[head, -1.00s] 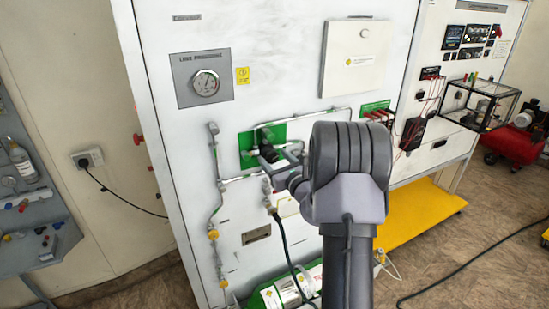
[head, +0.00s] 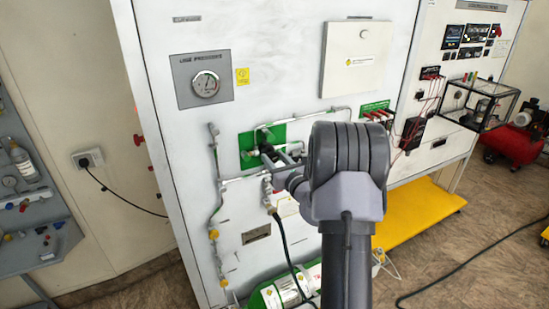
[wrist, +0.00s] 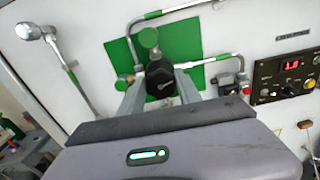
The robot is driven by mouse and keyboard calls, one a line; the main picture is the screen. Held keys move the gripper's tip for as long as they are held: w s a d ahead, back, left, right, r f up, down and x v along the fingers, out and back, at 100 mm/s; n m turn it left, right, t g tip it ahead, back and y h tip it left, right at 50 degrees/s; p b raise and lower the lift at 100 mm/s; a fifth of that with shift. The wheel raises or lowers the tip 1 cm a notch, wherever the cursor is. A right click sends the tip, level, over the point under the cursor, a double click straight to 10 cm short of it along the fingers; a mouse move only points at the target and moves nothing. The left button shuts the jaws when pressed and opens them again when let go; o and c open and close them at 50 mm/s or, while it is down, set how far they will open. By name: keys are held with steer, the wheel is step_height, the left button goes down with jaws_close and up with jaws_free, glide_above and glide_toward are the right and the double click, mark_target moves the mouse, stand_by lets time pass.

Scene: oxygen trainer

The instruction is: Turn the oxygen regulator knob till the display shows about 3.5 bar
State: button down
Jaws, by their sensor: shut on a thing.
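The dark regulator knob (wrist: 160,76) sits in front of a green square plate (wrist: 185,40) on the white panel, with green-ended pipe fittings around it. My gripper (wrist: 162,88) is shut on the knob, one finger on each side. In the head view my gripper (head: 276,160) reaches the green plate (head: 247,150), and my arm hides part of the pipework. A small red digital display (wrist: 292,65) at the right of the wrist view seems to read 1.8, but it is blurred. A round line pressure gauge (head: 206,83) sits upper left on the panel; its reading is too small to tell.
Pipes with a yellow-banded fitting (head: 213,234) run down the panel left of my gripper. A dark hose (head: 287,245) hangs below it. A green cylinder (head: 268,297) lies at the panel's foot. A white box (head: 354,58) is mounted above right.

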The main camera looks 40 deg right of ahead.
steer(key=m+p, duration=0.3)
steer(key=m, duration=0.2)
steer(key=shift+d+r, duration=0.1)
steer(key=m+p, duration=0.3)
steer(key=m, duration=0.1)
steer(key=shift+d, duration=0.1)
steer(key=shift+f+m+p, duration=0.2)
steer(key=shift+m+p, duration=0.45)
steer(key=shift+m, duration=0.65)
steer(key=c, duration=0.8)
jaws_free()
steer(key=shift+c, duration=0.2)
